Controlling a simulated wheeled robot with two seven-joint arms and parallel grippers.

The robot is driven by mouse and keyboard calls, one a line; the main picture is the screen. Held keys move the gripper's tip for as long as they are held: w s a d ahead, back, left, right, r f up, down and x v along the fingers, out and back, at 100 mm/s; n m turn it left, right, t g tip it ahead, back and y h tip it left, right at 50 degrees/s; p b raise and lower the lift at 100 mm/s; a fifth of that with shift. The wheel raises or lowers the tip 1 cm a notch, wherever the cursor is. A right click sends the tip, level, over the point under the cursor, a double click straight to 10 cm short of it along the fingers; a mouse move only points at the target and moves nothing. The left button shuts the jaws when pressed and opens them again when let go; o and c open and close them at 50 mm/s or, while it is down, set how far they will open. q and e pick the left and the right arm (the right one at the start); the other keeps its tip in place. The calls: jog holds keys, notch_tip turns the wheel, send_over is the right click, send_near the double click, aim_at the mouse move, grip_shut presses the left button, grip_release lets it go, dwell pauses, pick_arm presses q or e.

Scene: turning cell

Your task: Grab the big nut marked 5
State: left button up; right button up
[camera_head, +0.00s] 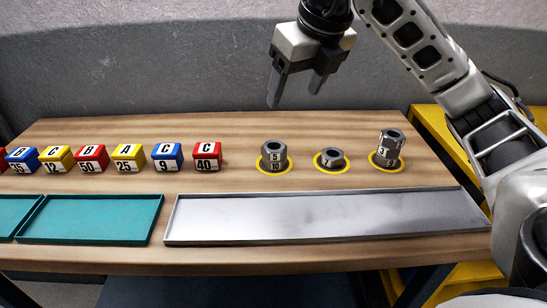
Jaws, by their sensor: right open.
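A grey hex nut (274,149) with a 5 on its label sits on top of a lower nut (274,166) labelled 10, in the left of three yellow rings. A single low nut (331,159), which seems marked 7, lies in the middle ring. A taller stack of nuts (390,150) stands in the right ring; its small labels are hard to read. My right gripper (296,94) is open and empty, pointing down above the back edge of the table, higher than the nut marked 5 and apart from it. My left gripper is out of view.
A long empty metal tray (320,216) lies in front of the nuts. Teal trays (90,219) lie at the front left. A row of lettered, numbered blocks, ending with a red block (207,157), stands left of the nuts. A grey wall (150,60) rises behind the wooden table (225,128).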

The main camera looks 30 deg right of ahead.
send_over(275, 146)
jog(key=s, duration=0.2)
jog(key=f, duration=0.8)
jog(key=shift+d+f, duration=0.2)
jog(key=shift+f, duration=0.2)
jog(key=x, duration=0.5)
jog(key=shift+s+a+f, duration=0.2)
jog(key=shift+s, duration=0.05)
jog(key=c, duration=1.2)
